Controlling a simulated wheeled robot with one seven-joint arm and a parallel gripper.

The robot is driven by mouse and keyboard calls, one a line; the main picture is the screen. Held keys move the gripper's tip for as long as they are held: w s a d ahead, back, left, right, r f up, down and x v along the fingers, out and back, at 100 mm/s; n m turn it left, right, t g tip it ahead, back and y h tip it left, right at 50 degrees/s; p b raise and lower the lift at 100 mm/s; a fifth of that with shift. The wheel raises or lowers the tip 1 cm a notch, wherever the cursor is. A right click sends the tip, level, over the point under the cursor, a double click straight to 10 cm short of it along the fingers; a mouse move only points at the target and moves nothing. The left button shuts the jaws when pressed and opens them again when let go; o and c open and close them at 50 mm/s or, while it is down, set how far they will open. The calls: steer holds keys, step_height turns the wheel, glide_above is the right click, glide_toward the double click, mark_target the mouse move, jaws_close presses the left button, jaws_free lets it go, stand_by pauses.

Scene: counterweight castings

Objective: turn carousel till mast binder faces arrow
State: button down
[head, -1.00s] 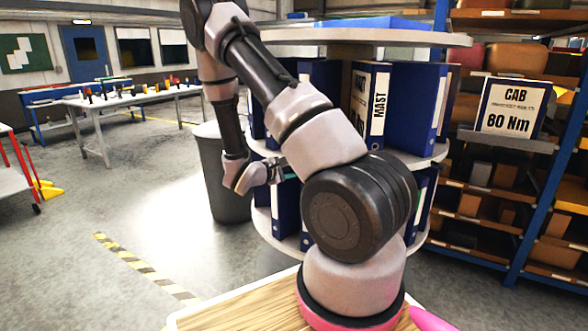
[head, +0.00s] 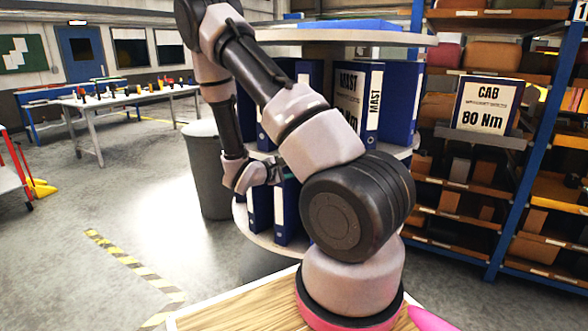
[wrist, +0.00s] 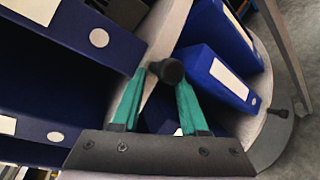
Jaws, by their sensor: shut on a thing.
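The carousel (head: 385,37) is a round shelf unit with a pale top disc and tiers of blue binders. The mast binder (head: 374,100) stands on its upper tier, with a white MAST spine label and a printed side turned towards me. My gripper (head: 272,174) is at the carousel's left front, low beside the lower binders. In the wrist view my gripper's teal fingers (wrist: 158,82) are shut on a black knob (wrist: 168,71) at the shelf rim. My arm hides part of the carousel. I see no arrow in either view.
A grey bin (head: 212,170) stands just left of the carousel. A blue rack (head: 535,150) with a CAB 80 Nm sign (head: 487,105) stands at right. A second black knob (wrist: 283,112) shows in the wrist view. Floor at left is open, with striped tape (head: 135,265).

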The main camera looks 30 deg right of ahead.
steer(key=shift+w+d+r, duration=0.15)
steer(key=shift+d+r, duration=0.1)
steer(key=shift+d, duration=0.1)
steer(key=c, duration=0.7)
jaws_free()
steer(key=shift+o, duration=0.2)
steer(key=v, duration=1.1)
steer(key=shift+a+f, duration=0.2)
steer(key=shift+a, duration=0.05)
